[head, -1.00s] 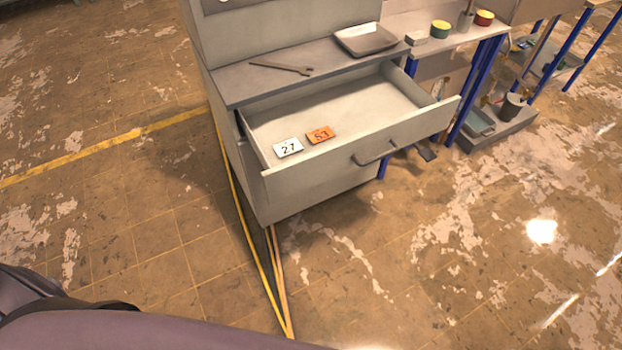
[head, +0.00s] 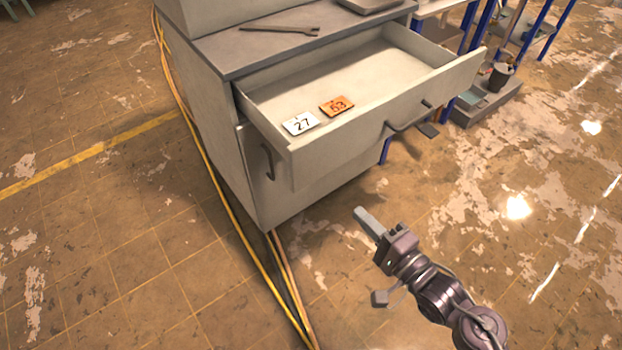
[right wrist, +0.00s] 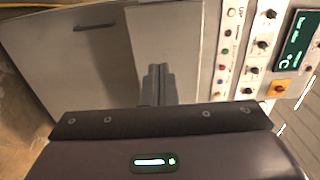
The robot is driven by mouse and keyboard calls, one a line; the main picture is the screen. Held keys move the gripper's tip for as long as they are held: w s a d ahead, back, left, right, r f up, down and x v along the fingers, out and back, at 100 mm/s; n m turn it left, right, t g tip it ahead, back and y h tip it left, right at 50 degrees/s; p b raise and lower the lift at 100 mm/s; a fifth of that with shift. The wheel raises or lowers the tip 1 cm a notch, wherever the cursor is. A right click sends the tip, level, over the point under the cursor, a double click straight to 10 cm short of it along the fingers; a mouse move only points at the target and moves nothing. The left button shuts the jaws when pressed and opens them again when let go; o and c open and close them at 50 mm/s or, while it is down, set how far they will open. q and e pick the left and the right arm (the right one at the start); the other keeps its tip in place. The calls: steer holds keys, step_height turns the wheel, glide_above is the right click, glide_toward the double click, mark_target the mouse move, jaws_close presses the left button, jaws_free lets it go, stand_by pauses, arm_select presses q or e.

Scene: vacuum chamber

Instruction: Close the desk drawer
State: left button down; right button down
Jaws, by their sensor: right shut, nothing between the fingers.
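The desk drawer (head: 368,135) is pulled well out of the grey desk (head: 222,135) in the head view. A dark bar handle (head: 410,118) is on its front. Inside lie a white tag reading 27 (head: 300,123) and an orange tag reading 53 (head: 337,105). My right gripper (head: 362,216) is shut and empty, lower than the drawer and apart from it, in front of the desk. In the right wrist view its shut fingers (right wrist: 158,85) point toward a grey panel (right wrist: 65,60) with a dark handle (right wrist: 95,25). My left gripper is not in view.
A wrench (head: 280,30) and part of a grey tray (head: 368,4) are on the desk top. A lower door handle (head: 267,161) and floor cables (head: 215,195) show. A control panel (right wrist: 255,50) is at right in the wrist view. Open floor lies before the desk.

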mark_target(314, 165)
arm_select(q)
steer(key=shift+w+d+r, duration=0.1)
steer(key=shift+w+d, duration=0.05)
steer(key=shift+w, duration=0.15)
arm_select(e)
steer(key=x, duration=1.3)
steer(key=shift+w, duration=0.25)
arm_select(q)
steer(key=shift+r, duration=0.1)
